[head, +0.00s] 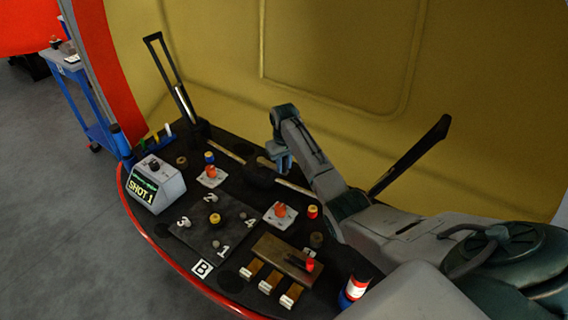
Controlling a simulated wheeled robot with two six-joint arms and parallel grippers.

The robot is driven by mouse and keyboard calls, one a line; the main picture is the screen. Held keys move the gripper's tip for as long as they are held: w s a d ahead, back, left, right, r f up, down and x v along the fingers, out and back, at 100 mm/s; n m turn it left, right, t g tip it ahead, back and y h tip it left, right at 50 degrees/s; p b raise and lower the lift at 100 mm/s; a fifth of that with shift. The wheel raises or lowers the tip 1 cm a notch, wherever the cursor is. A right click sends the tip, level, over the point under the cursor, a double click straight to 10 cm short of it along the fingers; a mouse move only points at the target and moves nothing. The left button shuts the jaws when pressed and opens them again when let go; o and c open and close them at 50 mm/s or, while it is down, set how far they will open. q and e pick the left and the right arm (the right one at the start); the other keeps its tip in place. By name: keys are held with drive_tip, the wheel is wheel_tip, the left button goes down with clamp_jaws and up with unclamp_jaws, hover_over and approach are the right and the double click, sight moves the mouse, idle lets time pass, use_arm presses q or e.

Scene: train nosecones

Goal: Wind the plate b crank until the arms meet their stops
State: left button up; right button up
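A black bench plate carries a white label B (203,267) near its front edge. A black arm (165,65) stands raised at the left against the yellow shell, and another black arm (412,155) leans out to the right. Pale rods (228,152) run from a dark central housing (260,172) towards both sides. My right gripper (281,164) points down just over the housing's right part; its fingers are small and dark, and I cannot tell their gap or contact. No crank shows clearly there; my gripper may hide it. My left gripper is out of view.
A grey box with a "SHOT 1" screen (145,190) stands at left. A numbered dark panel (190,238), white pads with orange knobs (280,211), a brown block with a red-knobbed black lever (275,252) and a red-white-blue cylinder (354,288) crowd the front.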

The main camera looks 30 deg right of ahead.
clamp_jaws()
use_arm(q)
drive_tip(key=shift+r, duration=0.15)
